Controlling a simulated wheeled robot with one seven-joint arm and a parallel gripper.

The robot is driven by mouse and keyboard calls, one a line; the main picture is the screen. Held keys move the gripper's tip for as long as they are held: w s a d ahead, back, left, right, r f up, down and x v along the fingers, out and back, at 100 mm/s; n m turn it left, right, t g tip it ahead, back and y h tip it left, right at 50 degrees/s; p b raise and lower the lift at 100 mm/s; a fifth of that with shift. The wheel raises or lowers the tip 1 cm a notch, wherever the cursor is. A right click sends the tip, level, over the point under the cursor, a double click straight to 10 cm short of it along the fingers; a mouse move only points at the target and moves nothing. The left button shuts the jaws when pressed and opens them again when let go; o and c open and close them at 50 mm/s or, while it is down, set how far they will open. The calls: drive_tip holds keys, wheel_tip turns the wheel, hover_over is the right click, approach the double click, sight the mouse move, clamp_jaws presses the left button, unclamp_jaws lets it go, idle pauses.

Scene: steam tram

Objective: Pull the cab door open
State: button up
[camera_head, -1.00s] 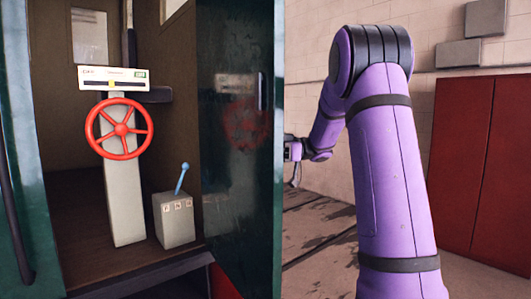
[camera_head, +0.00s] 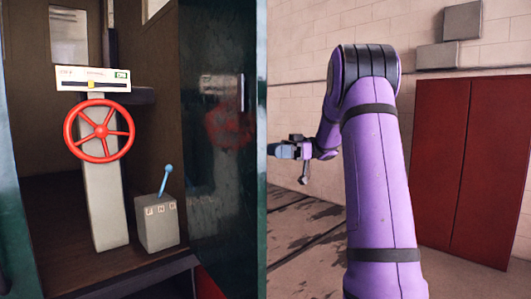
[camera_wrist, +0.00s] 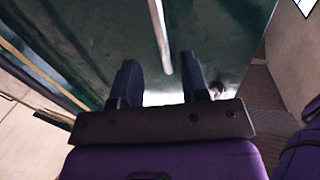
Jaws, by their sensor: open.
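The cab door (camera_head: 222,170) is a dark green glossy panel standing open at the right side of the cab opening, its inner face showing in the head view. A small vertical grip (camera_head: 241,92) is on that face. My gripper (camera_head: 278,151) is just right of the door's outer edge, its tips partly hidden by it. In the wrist view my gripper (camera_wrist: 160,66) is open, and a pale vertical handle bar (camera_wrist: 159,35) on a green surface ends between the fingertips. I cannot tell whether the fingers touch it.
Inside the cab are a red handwheel (camera_head: 100,131) on a grey post and a grey box with a blue lever (camera_head: 165,182). A red cabinet (camera_head: 465,165) stands against the brick wall at right. Floor is free between the door and the cabinet.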

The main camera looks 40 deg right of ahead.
drive_tip(key=shift+v, duration=0.9)
